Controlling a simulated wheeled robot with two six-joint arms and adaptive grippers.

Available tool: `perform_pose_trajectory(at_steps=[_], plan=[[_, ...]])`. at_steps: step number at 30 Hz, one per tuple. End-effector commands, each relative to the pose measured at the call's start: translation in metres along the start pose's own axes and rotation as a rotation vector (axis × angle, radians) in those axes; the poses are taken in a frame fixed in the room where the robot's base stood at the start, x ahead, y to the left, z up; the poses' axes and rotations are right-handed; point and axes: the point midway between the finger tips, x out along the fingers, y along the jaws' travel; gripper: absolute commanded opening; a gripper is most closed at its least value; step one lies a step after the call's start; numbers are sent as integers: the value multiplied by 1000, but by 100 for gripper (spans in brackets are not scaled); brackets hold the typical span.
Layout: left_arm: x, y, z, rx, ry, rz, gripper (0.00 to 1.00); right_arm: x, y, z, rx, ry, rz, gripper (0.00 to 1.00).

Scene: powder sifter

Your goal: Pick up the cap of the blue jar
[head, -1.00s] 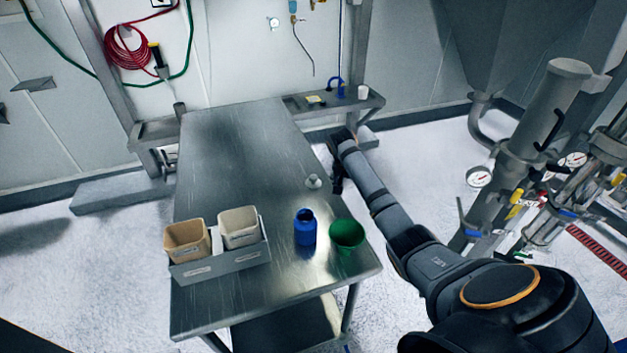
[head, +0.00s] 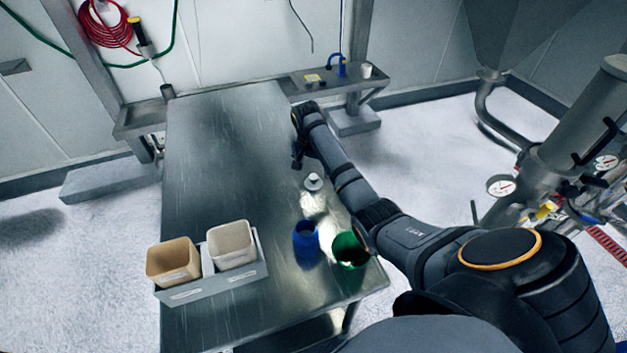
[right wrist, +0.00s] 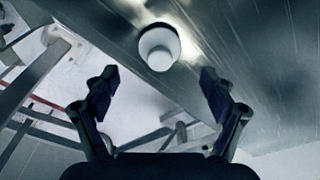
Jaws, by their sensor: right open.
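The blue jar (head: 306,245) stands upright on the metal table, its top open and dark. A small whitish-grey cap (head: 313,182) with a knob-like top sits on the table behind the jar. My right gripper (head: 299,160) hangs over the table just behind and left of the cap, partly hidden by its own arm. In the right wrist view the white cap (right wrist: 158,48) lies beyond the gap between my open, empty fingers (right wrist: 160,78). The fingers do not touch it. My left gripper is not in view.
A green container (head: 349,250) stands right of the blue jar, close to my right arm. A grey tray (head: 212,286) with a tan bin (head: 173,262) and a cream bin (head: 232,245) sits at the front left. The table's far left part is clear.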

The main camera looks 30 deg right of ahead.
Motion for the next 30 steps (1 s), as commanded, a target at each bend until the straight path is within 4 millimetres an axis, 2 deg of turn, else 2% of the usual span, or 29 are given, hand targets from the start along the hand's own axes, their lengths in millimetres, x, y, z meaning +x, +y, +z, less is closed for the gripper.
perform_pose_trajectory(at_steps=[5,8,13,18,21,30], plan=[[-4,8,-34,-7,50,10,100,6,0,0,0,-1,1,84],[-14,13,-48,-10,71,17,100,21,1,0,0,-3,4,84],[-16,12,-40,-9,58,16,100,48,0,0,0,-1,1,84],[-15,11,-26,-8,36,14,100,54,0,0,-1,1,-1,84],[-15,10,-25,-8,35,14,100,54,0,0,-1,1,-1,84],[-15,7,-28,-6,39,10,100,54,0,0,-1,1,0,43]])
